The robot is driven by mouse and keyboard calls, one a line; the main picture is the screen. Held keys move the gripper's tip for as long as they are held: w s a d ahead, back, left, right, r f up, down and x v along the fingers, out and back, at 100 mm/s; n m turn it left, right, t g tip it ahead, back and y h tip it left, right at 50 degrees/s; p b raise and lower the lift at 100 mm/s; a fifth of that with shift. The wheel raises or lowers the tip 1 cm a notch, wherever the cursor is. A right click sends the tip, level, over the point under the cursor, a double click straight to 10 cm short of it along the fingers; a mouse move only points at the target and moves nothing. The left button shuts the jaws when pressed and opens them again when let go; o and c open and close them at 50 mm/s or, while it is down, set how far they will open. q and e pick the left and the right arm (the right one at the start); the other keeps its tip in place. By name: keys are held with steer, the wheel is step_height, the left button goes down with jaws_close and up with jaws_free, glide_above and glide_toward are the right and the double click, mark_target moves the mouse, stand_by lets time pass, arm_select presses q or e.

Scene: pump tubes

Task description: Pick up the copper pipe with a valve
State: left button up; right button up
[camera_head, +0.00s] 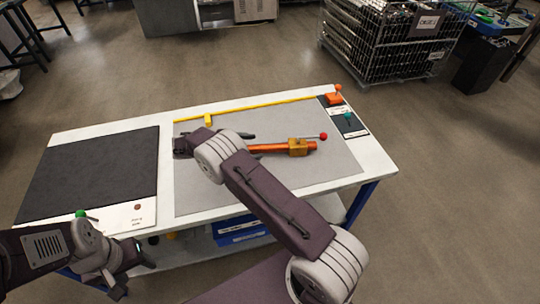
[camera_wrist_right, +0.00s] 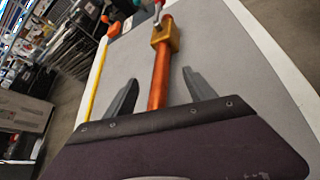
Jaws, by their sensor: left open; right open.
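The copper pipe (camera_head: 272,148) lies on the grey mat, with a brass valve body (camera_head: 298,147) and a red-tipped lever near its right end. My right gripper (camera_head: 248,142) is open over the pipe's left part, partly hidden by my own arm in the head view. In the right wrist view the pipe (camera_wrist_right: 161,78) runs between the two open fingers of this gripper (camera_wrist_right: 160,78), with a visible gap on each side; the valve (camera_wrist_right: 166,36) lies beyond the fingertips. My left gripper (camera_head: 133,277) is open and empty by the table's front left edge.
The white table (camera_head: 105,134) carries a black mat (camera_head: 95,170) at left and a grey mat (camera_head: 325,172) at right. A yellow strip (camera_head: 262,106) and yellow block (camera_head: 208,120) are along the back. An orange valve piece (camera_head: 334,99) stands at the back right corner. A wire cage (camera_head: 385,45) stands behind.

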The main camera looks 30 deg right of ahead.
mark_target(271, 147)
steer(key=x, duration=0.4)
steer(key=shift+w, duration=0.1)
steer(key=x, duration=0.5)
steer(key=shift+d+f+p, duration=0.15)
steer(key=shift+f+p, duration=0.05)
steer(key=shift+p, duration=0.15)
steer(key=shift+s, duration=0.2)
jaws_close()
stand_by(0.6)
